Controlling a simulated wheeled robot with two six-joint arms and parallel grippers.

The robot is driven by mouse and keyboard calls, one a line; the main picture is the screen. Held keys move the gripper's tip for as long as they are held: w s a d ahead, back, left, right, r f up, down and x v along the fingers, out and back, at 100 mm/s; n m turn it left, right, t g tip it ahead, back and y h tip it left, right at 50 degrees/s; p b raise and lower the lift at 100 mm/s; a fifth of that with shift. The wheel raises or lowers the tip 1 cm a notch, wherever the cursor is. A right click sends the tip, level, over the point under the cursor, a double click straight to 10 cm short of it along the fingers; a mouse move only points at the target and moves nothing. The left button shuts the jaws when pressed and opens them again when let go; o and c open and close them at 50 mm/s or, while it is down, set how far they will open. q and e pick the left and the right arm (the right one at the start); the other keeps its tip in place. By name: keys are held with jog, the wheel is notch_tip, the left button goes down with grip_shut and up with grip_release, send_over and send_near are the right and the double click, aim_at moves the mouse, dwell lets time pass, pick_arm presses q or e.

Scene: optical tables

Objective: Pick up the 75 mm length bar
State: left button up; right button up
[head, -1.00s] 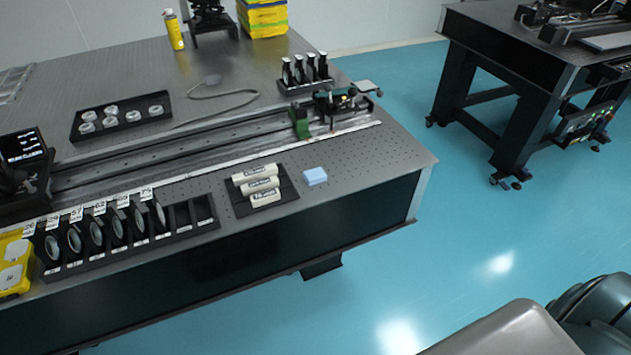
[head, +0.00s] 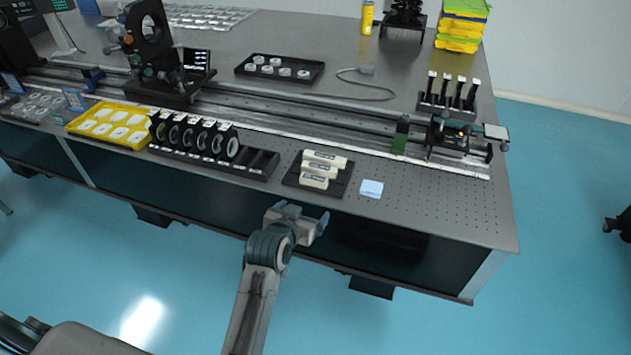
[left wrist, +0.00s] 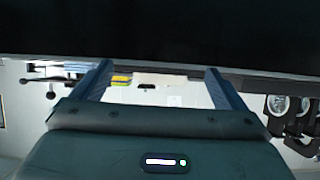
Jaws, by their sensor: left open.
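Three cream length bars lie side by side on a dark tray (head: 341,187) near the table's front edge: a back bar (head: 325,158), a middle bar (head: 320,170) and a front bar (head: 314,183). The back one looks longest and the front one shortest. Their printed labels are too small to read, so I cannot tell which is 75 mm. My left gripper (head: 303,213) is open and empty, in front of the table edge and nearer to me than the tray. Its two fingers stand apart in the left wrist view (left wrist: 160,78), where no bar shows. My right gripper is not in view.
A rail (head: 285,117) runs behind. The perforated tabletop (head: 440,205) at the right front is clear.

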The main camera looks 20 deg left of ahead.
pick_arm(q)
send_near(312, 181)
jog(key=shift+t, duration=0.4)
jog(key=x, duration=0.5)
jog(key=shift+s+d+f+p, duration=0.15)
jog(key=shift+s+f+p, duration=0.05)
jog(key=shift+f+p, duration=0.1)
jog(key=shift+p+x, duration=0.4)
jog(key=shift+x, duration=2)
jog(key=c, duration=1.2)
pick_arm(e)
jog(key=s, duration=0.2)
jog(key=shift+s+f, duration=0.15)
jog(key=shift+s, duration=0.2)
